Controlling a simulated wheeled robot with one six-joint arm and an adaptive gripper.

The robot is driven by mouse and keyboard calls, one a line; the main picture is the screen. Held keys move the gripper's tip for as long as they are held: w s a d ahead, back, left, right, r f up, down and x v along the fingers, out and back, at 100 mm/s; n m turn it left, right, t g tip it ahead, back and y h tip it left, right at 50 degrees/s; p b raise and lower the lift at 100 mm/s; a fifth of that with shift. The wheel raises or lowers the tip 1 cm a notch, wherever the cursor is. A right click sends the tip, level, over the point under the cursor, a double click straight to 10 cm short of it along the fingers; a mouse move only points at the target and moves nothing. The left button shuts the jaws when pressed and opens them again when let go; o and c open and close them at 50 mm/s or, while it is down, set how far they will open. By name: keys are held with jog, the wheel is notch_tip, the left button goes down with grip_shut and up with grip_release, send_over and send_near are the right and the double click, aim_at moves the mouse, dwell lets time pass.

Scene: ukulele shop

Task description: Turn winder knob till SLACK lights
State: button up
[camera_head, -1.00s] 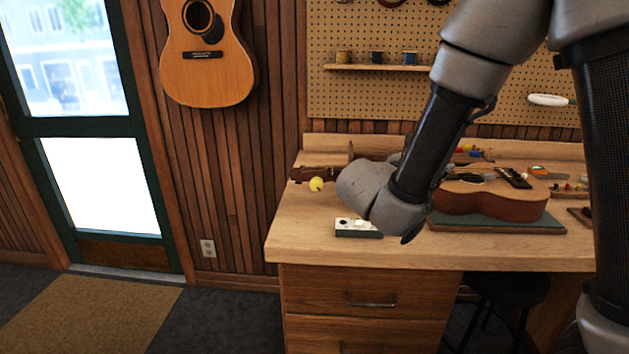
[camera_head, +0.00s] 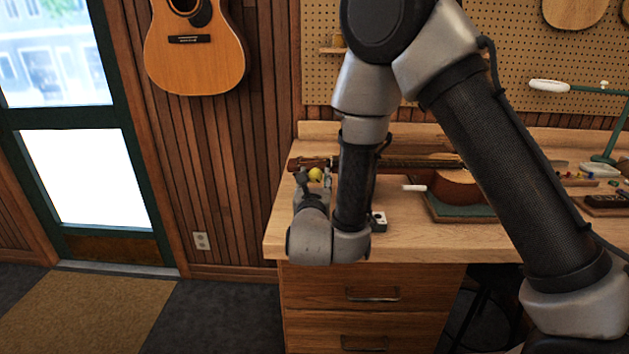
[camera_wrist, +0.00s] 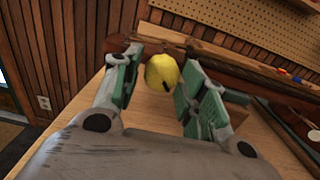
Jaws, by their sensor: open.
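The yellow round winder knob (camera_head: 316,174) is at the left end of the workbench, near the instrument's headstock (camera_head: 311,163). In the wrist view the knob (camera_wrist: 161,71) has a small dark mark on its lower side. My gripper (camera_head: 315,181) is open. In the wrist view its two green-padded fingers (camera_wrist: 160,80) stand on either side of the knob, with gaps showing at both sides. A small white-topped box (camera_head: 379,219) sits on the bench, partly hidden by my arm. No lit SLACK label can be made out.
The instrument lies on a green mat (camera_head: 460,212) on the workbench (camera_head: 400,240), its neck reaching left. A white-ended green stand (camera_head: 605,158) and small parts are at the right. The bench's front left corner is clear.

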jog(key=shift+w, duration=0.15)
jog(key=c, duration=0.7)
jog(key=shift+n, duration=1.6)
jog(key=shift+c, duration=0.2)
jog(key=o, duration=0.7)
jog(key=shift+o, duration=0.2)
